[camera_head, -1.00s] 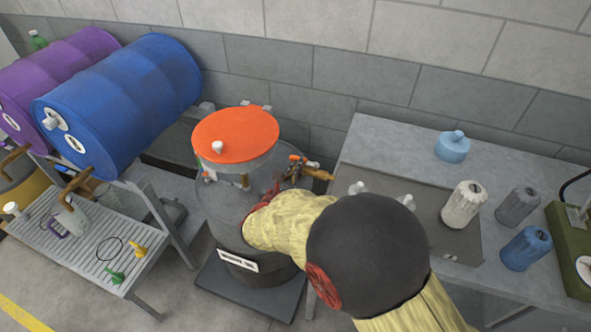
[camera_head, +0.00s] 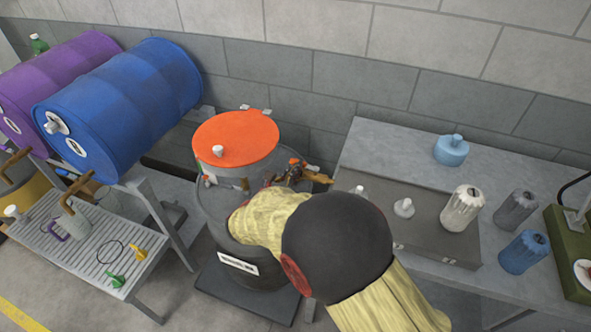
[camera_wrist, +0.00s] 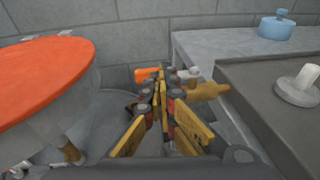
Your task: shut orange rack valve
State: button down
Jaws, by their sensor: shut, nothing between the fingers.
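An orange-topped container (camera_head: 235,137) stands on a dark drum (camera_head: 222,215); its lid also shows at the left of the wrist view (camera_wrist: 40,78). Beside it is a brass-coloured valve (camera_head: 318,178) with a small orange handle (camera_head: 295,162). In the wrist view the orange handle (camera_wrist: 148,74) and brass body (camera_wrist: 208,91) lie just beyond my fingertips. My gripper (camera_wrist: 165,82) is shut and empty, pointing at the valve. The fingers partly hide the valve, so I cannot tell whether they touch it. In the head view my arm hides most of the gripper.
Blue (camera_head: 120,105) and purple (camera_head: 85,62) drums lie on a rack at left. A block wall (camera_head: 345,75) stands close behind.

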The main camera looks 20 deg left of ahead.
aim_at(295, 160)
jog(key=shift+w, duration=0.1)
jog(key=w+m+g+h+p, duration=0.1)
jog(key=h, duration=0.1)
jog(key=w+m+h+p, duration=0.1)
jog(key=m+h, duration=0.1)
jog(key=w+m+g+h+p, duration=0.1)
jog(key=w+h, duration=0.1)
jog(key=shift+a+m+g+p, duration=0.3)
jog(key=shift+m+p, duration=0.1)
jog(key=p+x, duration=0.3)
jog(key=shift+w+d+r, duration=0.1)
jog(key=shift+w+r, duration=0.2)
jog(key=shift+w, duration=0.15)
jog(key=shift+s, duration=0.1)
jog(key=v, duration=1.2)
